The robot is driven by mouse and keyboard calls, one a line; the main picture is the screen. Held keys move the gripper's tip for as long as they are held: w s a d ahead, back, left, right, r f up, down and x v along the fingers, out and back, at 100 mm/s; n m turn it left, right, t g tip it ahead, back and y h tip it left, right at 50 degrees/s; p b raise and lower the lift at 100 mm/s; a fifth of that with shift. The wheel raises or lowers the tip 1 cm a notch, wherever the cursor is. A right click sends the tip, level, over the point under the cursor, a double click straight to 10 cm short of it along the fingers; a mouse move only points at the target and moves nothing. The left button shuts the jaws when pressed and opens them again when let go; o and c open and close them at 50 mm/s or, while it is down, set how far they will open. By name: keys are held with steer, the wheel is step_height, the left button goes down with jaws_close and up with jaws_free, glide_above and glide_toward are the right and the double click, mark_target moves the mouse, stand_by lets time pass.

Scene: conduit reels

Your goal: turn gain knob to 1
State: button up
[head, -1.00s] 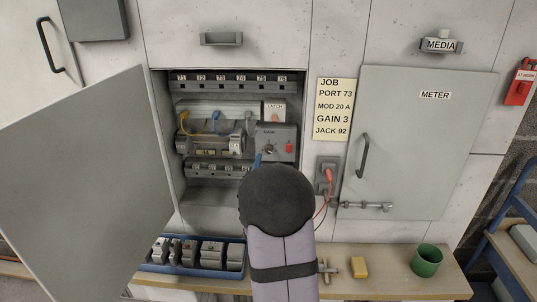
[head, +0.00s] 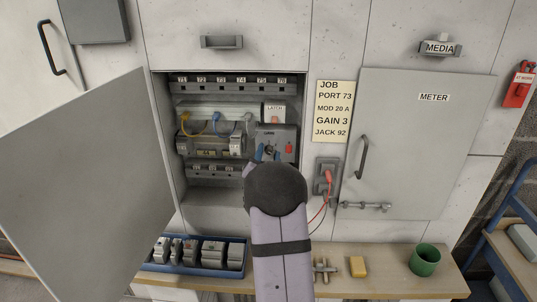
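The gain knob (head: 269,149) is a small dark knob on a grey panel (head: 275,133) inside the open cabinet, left of a red part (head: 289,149). My gripper (head: 268,154) is in front of the panel, with its blue fingertips apart, one on each side of the knob. Whether they touch the knob is too small to tell. My wrist hides the area just below the panel. The knob's pointer and scale marks cannot be read. A job card (head: 332,111) to the right reads GAIN 3.
The open cabinet door (head: 85,185) stands at the left. A red-plugged cable (head: 327,177) hangs right of my wrist. The closed METER door (head: 425,140) is further right. A blue tray of modules (head: 197,268), a yellow block (head: 357,266) and a green cup (head: 425,260) sit on the bench.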

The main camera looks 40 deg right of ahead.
jaws_close()
